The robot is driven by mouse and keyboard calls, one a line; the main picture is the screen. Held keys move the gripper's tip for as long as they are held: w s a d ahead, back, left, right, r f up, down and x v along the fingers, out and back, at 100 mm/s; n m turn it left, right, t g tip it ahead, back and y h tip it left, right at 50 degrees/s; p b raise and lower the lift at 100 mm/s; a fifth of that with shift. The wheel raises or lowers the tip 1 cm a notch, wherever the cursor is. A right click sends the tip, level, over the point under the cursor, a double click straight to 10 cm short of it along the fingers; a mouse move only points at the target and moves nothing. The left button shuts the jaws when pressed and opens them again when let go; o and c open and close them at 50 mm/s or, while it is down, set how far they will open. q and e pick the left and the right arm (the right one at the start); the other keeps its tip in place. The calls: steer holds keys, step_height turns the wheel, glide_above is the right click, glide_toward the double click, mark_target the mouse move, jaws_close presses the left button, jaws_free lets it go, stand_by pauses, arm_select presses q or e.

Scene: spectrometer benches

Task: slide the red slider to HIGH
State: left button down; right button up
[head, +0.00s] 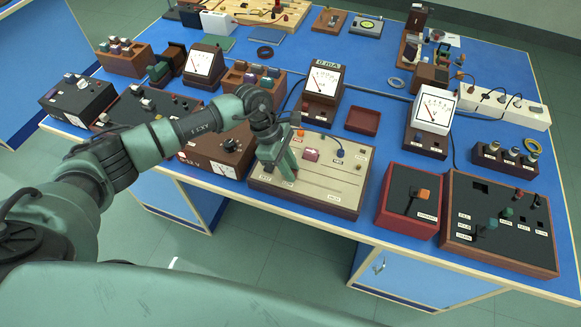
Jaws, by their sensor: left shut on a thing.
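The slider panel (345,192) is a beige-topped box with dark wooden sides, near the front edge of the bench. It has several slots with small labels. My left gripper (288,174) is over the left part of this panel, pointing down, with its fingers shut on a slider knob. The fingers hide that knob, so its colour and exact place in the slot cannot be told. To the right of the fingers stand a pinkish-red knob (311,155) and a blue knob (340,153). An orange knob (299,132) shows behind the gripper. The label words are too small to read.
A red box with an orange-handled lever (408,205) and a dark control panel (500,225) stand right of the slider panel. A brown meter box (216,150) sits close on its left. Behind are a meter (323,85) and an empty red tray (363,120).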

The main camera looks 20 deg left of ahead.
arm_select(q)
steer(key=shift+r, duration=0.1)
steer(key=d+b, duration=0.5)
steer(key=d, duration=0.7)
steer(key=shift+s+d+b, duration=0.1)
steer(key=shift+d+b, duration=0.1)
steer(key=shift+b, duration=0.1)
steer(key=shift+s+d, duration=0.1)
steer(key=c, duration=1.5)
jaws_free()
steer(key=shift+o, duration=1.1)
steer(key=shift+d, duration=0.1)
